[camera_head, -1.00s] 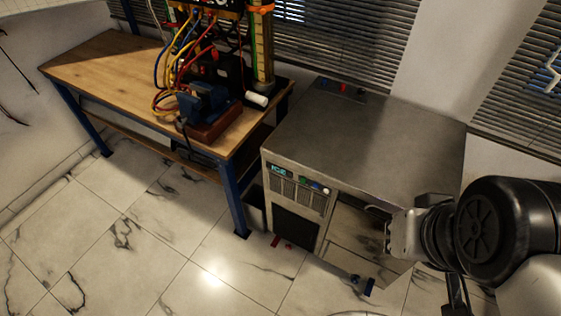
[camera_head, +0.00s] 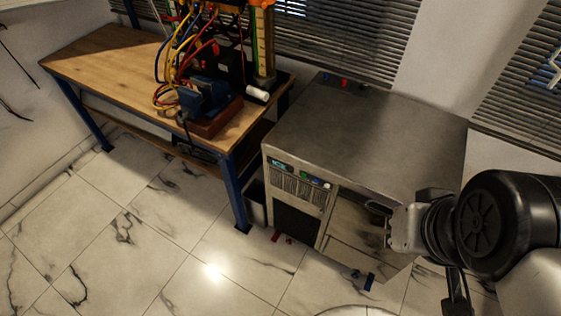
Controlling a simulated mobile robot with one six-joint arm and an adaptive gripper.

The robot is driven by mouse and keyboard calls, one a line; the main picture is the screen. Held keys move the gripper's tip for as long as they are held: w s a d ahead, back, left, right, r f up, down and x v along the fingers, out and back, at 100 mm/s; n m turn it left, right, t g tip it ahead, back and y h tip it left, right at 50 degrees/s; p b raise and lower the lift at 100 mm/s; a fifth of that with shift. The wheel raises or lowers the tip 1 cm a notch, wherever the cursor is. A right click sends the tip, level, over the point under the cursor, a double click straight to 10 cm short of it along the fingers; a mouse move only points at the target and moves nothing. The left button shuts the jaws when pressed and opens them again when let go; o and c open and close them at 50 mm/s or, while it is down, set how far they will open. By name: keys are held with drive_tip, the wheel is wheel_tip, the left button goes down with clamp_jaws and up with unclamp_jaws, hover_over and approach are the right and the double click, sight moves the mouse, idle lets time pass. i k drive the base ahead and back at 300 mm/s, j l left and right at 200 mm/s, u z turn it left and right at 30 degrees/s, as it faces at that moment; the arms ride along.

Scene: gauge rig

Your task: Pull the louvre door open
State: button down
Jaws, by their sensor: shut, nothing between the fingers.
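A grey metal cabinet (camera_head: 370,130) stands right of centre, with a small display, buttons and a slatted vent (camera_head: 298,190) at the upper left of its front. A brownish panel (camera_head: 350,238) fills the right part of the front and looks like the louvre door, though I cannot make out slats on it. A dark bar like a handle (camera_head: 378,208) shows near its top right. My gripper (camera_head: 392,230) is shut and empty, close in front of the panel's right side, just below the bar. I cannot tell whether it touches. My gripper and wrist hide the panel's right edge.
A wooden bench (camera_head: 110,68) with blue legs stands at the left, bearing a vise (camera_head: 205,97) and a rig with coloured cables. Small red and blue bits (camera_head: 370,282) lie on the floor by the cabinet. The marble-tiled floor (camera_head: 150,250) at front left is clear.

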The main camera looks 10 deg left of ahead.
sight(313, 194)
drive_tip(key=k+j+z, duration=0.15)
drive_tip(key=j, duration=1.25)
drive_tip(key=i, duration=0.05)
